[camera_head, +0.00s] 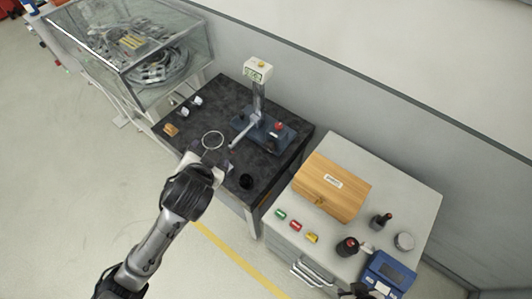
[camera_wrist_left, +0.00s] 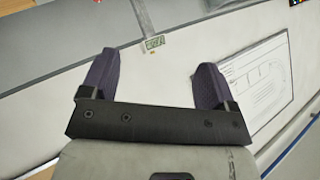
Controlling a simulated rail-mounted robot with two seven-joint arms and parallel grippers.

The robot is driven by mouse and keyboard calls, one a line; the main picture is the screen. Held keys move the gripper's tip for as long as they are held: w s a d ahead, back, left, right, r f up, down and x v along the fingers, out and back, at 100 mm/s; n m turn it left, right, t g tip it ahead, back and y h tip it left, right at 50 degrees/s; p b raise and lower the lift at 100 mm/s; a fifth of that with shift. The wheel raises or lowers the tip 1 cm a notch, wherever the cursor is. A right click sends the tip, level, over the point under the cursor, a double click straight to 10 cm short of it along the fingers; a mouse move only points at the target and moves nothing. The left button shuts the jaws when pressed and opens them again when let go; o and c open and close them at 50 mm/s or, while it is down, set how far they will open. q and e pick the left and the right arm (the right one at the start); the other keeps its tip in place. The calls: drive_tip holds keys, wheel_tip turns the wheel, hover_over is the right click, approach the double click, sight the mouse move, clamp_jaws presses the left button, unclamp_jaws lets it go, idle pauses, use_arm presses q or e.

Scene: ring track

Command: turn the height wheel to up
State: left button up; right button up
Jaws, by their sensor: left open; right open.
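A measuring stand with a blue base (camera_head: 264,132), an upright grey post (camera_head: 258,100) and a white display head (camera_head: 257,70) stands on the black table (camera_head: 195,142). I cannot tell which part is the height wheel. My right gripper (camera_head: 218,160) is open over the table's front edge, below a thin metal ring (camera_head: 213,140) and apart from the stand. My left gripper (camera_wrist_left: 153,80) is open and empty in the left wrist view, facing a pale wall.
The right cabinet holds a wooden box (camera_head: 332,187), coloured pieces, dark bottles and a blue device (camera_head: 386,273). A glass case (camera_head: 130,45) stands back left. Floor is clear at left.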

sight(267, 147)
use_arm(q)
drive_tip(key=w+f+m+t+y+b, duration=0.2)
drive_tip(key=w+f+m+t+b, duration=0.2)
drive_tip(key=w+m+t, duration=0.85)
drive_tip(key=w+d+f+m+g+h, duration=0.1)
drive_tip(key=d+f+m+g+h, duration=0.1)
drive_tip(key=f+m+g+h, duration=0.7)
drive_tip(key=w+d+f+m+g+h, duration=0.1)
drive_tip(key=d+f+m+g+h, duration=0.2)
drive_tip(key=f+m, duration=0.95)
drive_tip(key=shift+g, duration=0.65)
drive_tip(key=b+x, duration=0.6)
drive_tip(key=x, duration=0.1)
drive_tip(key=b+x, duration=0.3)
drive_tip(key=b, duration=0.1)
drive_tip(key=shift+w+f, duration=0.15)
drive_tip(key=shift+f, duration=0.35)
drive_tip(key=shift+b+x, duration=0.85)
drive_tip(key=shift+w+d, duration=0.15)
drive_tip(key=shift+w, duration=0.15)
use_arm(e)
wheel_tip(267, 147, down, 18)
drive_tip(key=shift+r, duration=0.2)
